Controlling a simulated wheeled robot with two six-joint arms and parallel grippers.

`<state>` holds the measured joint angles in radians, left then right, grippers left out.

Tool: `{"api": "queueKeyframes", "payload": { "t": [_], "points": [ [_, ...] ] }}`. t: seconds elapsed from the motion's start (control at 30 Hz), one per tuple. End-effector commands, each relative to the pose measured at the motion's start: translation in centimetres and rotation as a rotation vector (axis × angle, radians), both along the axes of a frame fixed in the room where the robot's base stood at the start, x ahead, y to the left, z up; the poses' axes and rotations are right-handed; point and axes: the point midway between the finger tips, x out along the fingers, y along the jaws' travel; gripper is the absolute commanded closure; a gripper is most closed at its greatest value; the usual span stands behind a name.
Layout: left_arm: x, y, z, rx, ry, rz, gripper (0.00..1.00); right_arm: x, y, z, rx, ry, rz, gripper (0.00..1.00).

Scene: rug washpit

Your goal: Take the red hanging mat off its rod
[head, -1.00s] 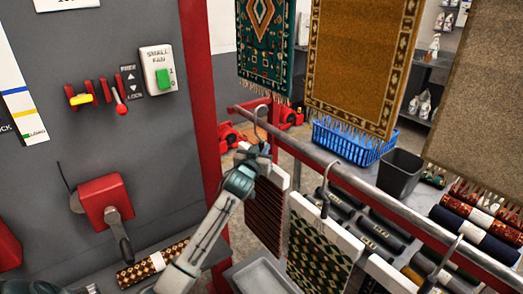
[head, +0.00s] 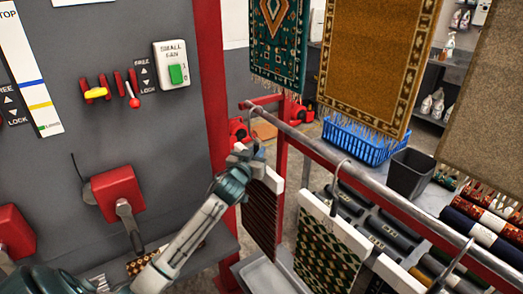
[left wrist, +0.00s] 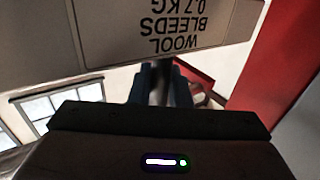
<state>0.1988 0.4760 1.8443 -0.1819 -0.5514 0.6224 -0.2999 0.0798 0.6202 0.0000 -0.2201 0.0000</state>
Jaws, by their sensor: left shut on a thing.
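The red hanging mat (head: 258,218) is dark red with fine stripes and hangs from a white hanger bar below my left gripper (head: 246,158). The left gripper is shut on the hanger's metal hook, just left of the rod (head: 335,165). In the left wrist view my fingers (left wrist: 160,85) close on the hook stem, under a tag (left wrist: 165,35) reading "WOOL BLEEDS 0.7 KG". My right gripper is not in view.
A green patterned mat (head: 325,252) hangs on the rod to the right. A red post (head: 212,110) stands behind my left arm. A grey panel with red levers (head: 115,195) is at left. A grey tray (head: 262,275) lies below. A blue basket (head: 355,145) is behind the rod.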

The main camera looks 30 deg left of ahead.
Motion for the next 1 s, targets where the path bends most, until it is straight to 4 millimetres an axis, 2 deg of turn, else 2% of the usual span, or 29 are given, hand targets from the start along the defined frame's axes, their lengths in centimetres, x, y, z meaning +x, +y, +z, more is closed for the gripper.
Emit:
{"api": "queueKeyframes", "payload": {
  "t": [1.0],
  "points": [
    [-6.3, 2.7, 0.0, 0.005, -0.001, 0.000, 1.00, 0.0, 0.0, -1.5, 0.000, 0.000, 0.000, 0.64]
  ]
}}
